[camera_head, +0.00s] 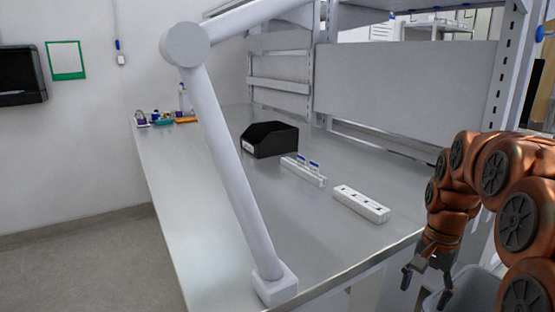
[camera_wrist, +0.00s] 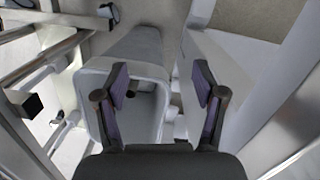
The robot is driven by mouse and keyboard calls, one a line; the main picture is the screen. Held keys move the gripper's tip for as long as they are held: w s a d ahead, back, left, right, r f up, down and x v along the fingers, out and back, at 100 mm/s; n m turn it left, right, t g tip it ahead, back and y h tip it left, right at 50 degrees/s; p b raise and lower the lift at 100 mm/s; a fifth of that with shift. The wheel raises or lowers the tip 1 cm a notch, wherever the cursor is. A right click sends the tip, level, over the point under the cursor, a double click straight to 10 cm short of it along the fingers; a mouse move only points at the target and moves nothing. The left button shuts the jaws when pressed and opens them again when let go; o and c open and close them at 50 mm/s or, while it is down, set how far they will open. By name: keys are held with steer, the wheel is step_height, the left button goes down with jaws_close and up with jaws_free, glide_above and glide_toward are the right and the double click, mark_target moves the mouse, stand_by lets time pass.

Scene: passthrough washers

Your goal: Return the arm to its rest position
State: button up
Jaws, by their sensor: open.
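My arm is folded at the right of the head view, in front of the bench's front right corner. My gripper (camera_head: 427,281) hangs at its end and points down, beside the bench's front edge and above a grey bin (camera_head: 478,290). In the wrist view, my gripper (camera_wrist: 160,85) is open with nothing between its fingers. The grey bin (camera_wrist: 150,125) shows below and between the fingers; its inside is partly hidden by the gripper.
The metal bench (camera_head: 190,225) holds a black box (camera_head: 270,139), a white rack with blue-topped items (camera_head: 303,171), a white slotted block (camera_head: 361,204) and small bottles at the back left. A white jointed post (camera_head: 235,180) stands at the front. Floor at left is clear.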

steer(key=s+a+r+n+p, duration=0.3)
steer(key=s+a+r+p, duration=0.2)
steer(key=s, duration=0.3)
steer(key=s+a+r+n+p, duration=0.3)
steer(key=s+a+r+p, duration=0.2)
steer(key=s+p, duration=0.2)
steer(key=s+a+r+n+g+p, duration=0.1)
steer(key=s+a+r+n+p, duration=0.3)
steer(key=s+a+r+p, duration=0.1)
steer(key=s+a+p, duration=0.1)
steer(key=s+p, duration=0.1)
steer(key=s, duration=0.1)
steer(key=shift+s+r+h, duration=0.3)
steer(key=shift+s+h, duration=0.05)
steer(key=shift+h, duration=0.05)
steer(key=shift+c, duration=0.2)
